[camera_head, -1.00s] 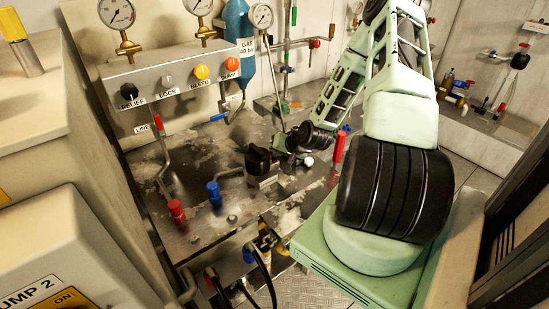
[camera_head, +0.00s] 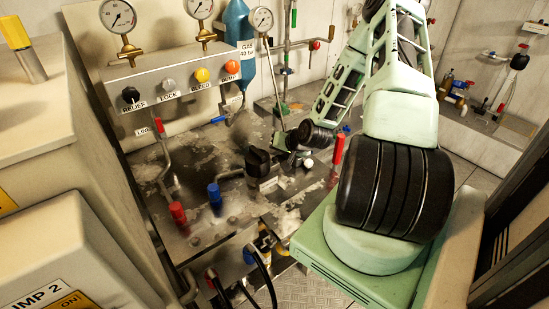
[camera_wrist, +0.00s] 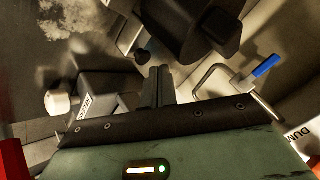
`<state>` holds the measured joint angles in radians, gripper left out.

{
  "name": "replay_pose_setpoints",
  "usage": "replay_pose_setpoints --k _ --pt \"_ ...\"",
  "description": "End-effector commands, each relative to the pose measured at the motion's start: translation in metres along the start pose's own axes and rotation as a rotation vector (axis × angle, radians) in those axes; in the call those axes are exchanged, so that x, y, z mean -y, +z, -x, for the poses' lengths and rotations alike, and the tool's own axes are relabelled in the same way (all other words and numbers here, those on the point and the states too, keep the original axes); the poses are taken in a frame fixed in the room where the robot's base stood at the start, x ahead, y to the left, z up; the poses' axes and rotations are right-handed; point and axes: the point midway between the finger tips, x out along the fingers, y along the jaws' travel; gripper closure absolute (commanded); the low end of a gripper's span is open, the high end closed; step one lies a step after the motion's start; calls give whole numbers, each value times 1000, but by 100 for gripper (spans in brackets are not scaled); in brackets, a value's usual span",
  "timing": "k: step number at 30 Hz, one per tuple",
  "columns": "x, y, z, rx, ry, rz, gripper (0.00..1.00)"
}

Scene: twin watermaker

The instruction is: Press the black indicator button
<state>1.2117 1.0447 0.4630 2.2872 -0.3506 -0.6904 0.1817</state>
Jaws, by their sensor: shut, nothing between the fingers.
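A black knob (camera_head: 130,95) labelled RELIEF sits at the left end of the gauge panel. A black block-like part (camera_head: 257,160) stands on the stained metal bench. I cannot tell which of these, if either, is the black indicator button. My gripper (camera_head: 277,146) reaches low over the bench beside the black block; its fingertips are hard to make out there. In the wrist view my gripper (camera_wrist: 158,70) is shut and empty. A small round black knob (camera_wrist: 143,57) shows just left of its fingertips; I cannot tell whether they touch. A large dark part (camera_wrist: 190,28) is beyond them.
Red (camera_head: 178,213) and blue (camera_head: 214,194) caps stand on the bench front. A white knob (camera_wrist: 58,102) and a blue-handled lever (camera_wrist: 267,66) flank my gripper. Pipes and a red handle (camera_head: 338,150) stand nearby.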

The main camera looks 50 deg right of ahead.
Motion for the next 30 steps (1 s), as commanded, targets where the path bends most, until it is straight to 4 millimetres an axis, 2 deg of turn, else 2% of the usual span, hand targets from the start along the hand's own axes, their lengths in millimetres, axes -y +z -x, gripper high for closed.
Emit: replay_pose_setpoints --k 8,23,30 --pt "2 -2 3 0 0 0 100" --pt "25 -25 35 0 0 1 100" --pt "25 -25 35 0 0 0 100"
